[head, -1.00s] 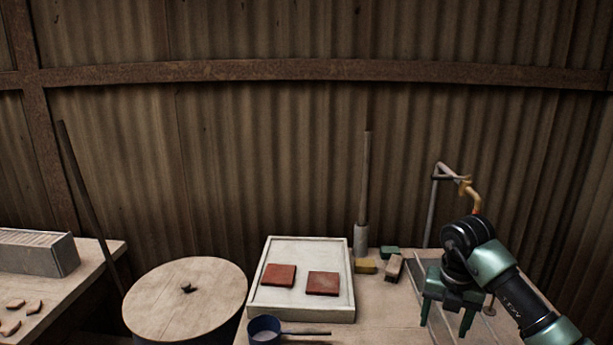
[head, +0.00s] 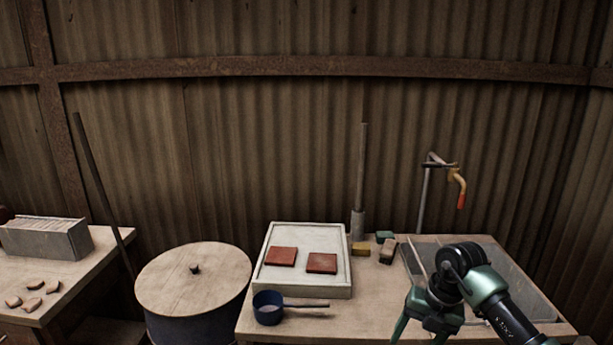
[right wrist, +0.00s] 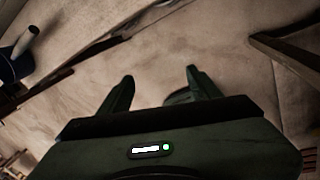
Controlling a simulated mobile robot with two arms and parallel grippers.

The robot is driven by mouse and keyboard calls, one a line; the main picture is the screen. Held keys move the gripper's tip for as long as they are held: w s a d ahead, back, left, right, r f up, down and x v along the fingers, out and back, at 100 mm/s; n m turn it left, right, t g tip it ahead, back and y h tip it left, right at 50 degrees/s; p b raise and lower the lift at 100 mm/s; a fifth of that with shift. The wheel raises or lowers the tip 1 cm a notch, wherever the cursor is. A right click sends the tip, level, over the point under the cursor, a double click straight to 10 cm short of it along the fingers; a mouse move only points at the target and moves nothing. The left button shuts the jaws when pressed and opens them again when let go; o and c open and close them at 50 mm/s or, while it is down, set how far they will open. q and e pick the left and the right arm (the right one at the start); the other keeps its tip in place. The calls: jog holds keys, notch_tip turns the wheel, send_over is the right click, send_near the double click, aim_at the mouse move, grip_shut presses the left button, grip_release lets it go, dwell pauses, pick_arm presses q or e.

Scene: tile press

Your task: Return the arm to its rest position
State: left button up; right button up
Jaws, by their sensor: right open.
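My left gripper is not in view.
A white tray (head: 303,291) with two red tiles stands on the table. A blue pan (head: 267,308) is at its front left. A round lidded drum (head: 190,285) stands left of the table.

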jog(key=s+a+f+m+t+y, duration=0.1)
jog(key=a+f+y, duration=0.4)
jog(key=a, duration=0.2)
jog(key=s+a+f+m+y, duration=0.2)
jog(key=a+f+y, duration=0.2)
jog(key=a, duration=0.4)
notch_tip(320, 180, down, 8)
jog(key=d+m+t+y+p, duration=0.1)
jog(key=m+t, duration=0.6)
jog(key=m, duration=0.1)
jog(key=s+d+f+m+h, duration=0.55)
jog(key=s+f+m, duration=0.2)
jog(key=f, duration=0.45)
jog(key=s+d+f+m+h, duration=0.4)
jog(key=s+d+f+m, duration=0.2)
jog(key=s+f, duration=0.45)
jog(key=s+f+m+g+h, duration=0.1)
jog(key=s+f, duration=0.3)
jog(key=s, duration=0.6)
jog(key=s+d+f+m+g+h, duration=0.1)
jog(key=s+f+g, duration=0.3)
jog(key=s, duration=0.6)
jog(key=s+d+f+m+g+h+p, duration=0.1)
jog(key=s+f+m+g, duration=0.1)
jog(key=s, duration=0.9)
notch_tip(320, 180, down, 2)
jog(key=shift+d+f+m+g, duration=0.15)
jog(key=shift+m+g, duration=0.25)
jog(key=shift+m, duration=0.05)
